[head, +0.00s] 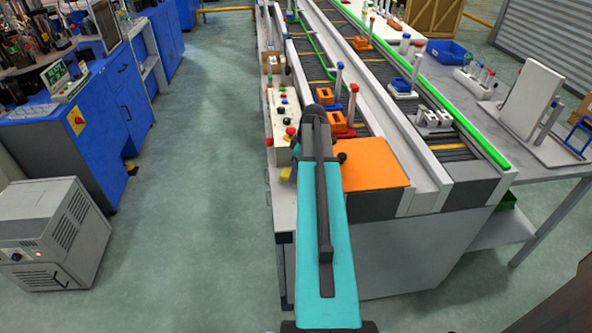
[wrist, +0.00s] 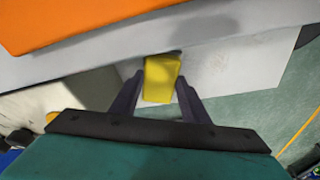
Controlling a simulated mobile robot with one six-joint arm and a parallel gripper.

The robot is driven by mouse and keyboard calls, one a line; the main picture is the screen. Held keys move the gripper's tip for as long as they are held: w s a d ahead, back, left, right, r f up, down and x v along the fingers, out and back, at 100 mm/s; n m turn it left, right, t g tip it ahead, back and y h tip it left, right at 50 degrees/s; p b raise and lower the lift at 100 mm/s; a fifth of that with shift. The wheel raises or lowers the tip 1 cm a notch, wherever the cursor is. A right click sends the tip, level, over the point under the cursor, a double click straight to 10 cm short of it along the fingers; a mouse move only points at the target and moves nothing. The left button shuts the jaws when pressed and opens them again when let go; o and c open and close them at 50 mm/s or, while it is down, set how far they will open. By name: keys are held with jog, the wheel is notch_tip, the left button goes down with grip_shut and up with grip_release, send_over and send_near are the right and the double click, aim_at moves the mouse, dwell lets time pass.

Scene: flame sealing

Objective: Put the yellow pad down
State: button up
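The yellow pad (wrist: 162,80) is a small block between the two dark fingers of my gripper (wrist: 161,75) in the wrist view. The fingertips are against its sides, so the gripper is shut on it. Its far end is beside the grey conveyor edge, with a dark shadow there. I cannot tell whether it touches a surface. In the head view a bit of yellow, likely the same pad (head: 286,174), shows left of my arm's end, by the bench edge. My arm hides most of the gripper there.
An orange plate (head: 376,163) covers the conveyor's near end, right of my arm. A control box with buttons (head: 284,125) stands on the bench just beyond the pad. Orange holders with tubes (head: 334,122) stand on the conveyor.

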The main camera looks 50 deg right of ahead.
jog(key=o, duration=0.4)
jog(key=shift+o, duration=0.2)
jog(key=shift+r, duration=0.25)
jog(key=b+v, duration=0.1)
jog(key=v, duration=1.1)
jog(key=shift+b, duration=0.35)
jog(key=shift+w, duration=0.1)
